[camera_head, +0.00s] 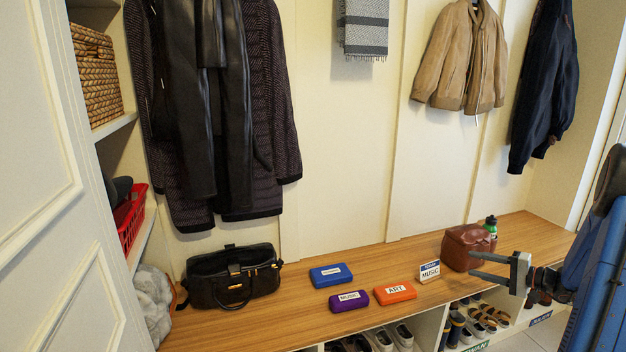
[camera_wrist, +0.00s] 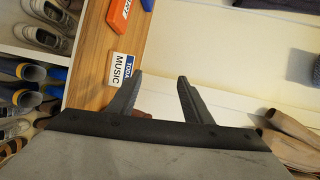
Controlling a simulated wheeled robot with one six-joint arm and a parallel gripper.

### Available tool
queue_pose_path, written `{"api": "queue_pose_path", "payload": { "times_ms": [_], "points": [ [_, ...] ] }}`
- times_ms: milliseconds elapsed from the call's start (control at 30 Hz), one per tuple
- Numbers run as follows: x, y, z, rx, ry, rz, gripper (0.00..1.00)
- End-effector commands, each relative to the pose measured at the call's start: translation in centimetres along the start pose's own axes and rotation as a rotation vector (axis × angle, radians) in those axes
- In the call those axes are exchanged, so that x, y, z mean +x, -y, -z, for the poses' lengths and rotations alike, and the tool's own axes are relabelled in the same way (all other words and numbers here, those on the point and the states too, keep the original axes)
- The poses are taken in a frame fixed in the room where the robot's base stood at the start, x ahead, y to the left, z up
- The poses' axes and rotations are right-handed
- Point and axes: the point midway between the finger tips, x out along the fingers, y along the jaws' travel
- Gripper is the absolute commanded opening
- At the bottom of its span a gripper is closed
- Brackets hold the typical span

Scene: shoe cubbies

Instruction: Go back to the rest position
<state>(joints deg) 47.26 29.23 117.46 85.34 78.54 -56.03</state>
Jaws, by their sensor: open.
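My gripper (camera_head: 480,266) is at the right, in front of the bench, with its two fingers apart and pointing left. Nothing is between the fingers. In the wrist view my gripper (camera_wrist: 160,88) shows the same two spread fingers, empty. Near the fingertips on the bench stands a small white and blue sign (camera_head: 430,271) reading MUSIC; it also shows in the wrist view (camera_wrist: 121,69). A brown leather bag (camera_head: 466,245) sits on the bench just behind the fingers and is partly covered by them.
On the wooden bench (camera_head: 340,320) lie a blue case (camera_head: 331,275), a purple case (camera_head: 348,301) and an orange case (camera_head: 395,292). A black handbag (camera_head: 232,275) sits at the left end. A green bottle (camera_head: 491,228) stands behind the brown bag. Shoe cubbies (camera_head: 432,325) run below.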

Motion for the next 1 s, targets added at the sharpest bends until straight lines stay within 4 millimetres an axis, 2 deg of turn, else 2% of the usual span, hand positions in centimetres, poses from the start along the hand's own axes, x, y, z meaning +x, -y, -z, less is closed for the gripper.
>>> {"api": "queue_pose_path", "payload": {
  "times_ms": [33,100,300,433,667,800,1000],
  "points": [
    [0.9,1.5,-1.9,-0.013,0.040,-0.025,0.45],
    [1.9,2.9,-4.5,-0.025,0.092,-0.066,0.45],
    [3.9,6.2,-12.1,-0.066,0.226,-0.190,0.45],
    [4.5,7.8,-16.9,-0.101,0.300,-0.275,0.45],
    [4.3,9.8,-24.9,-0.179,0.402,-0.431,0.45],
    [3.5,10.5,-29.3,-0.236,0.445,-0.525,0.45],
    [1.6,10.9,-34.9,-0.330,0.483,-0.657,0.45]
  ]
}}
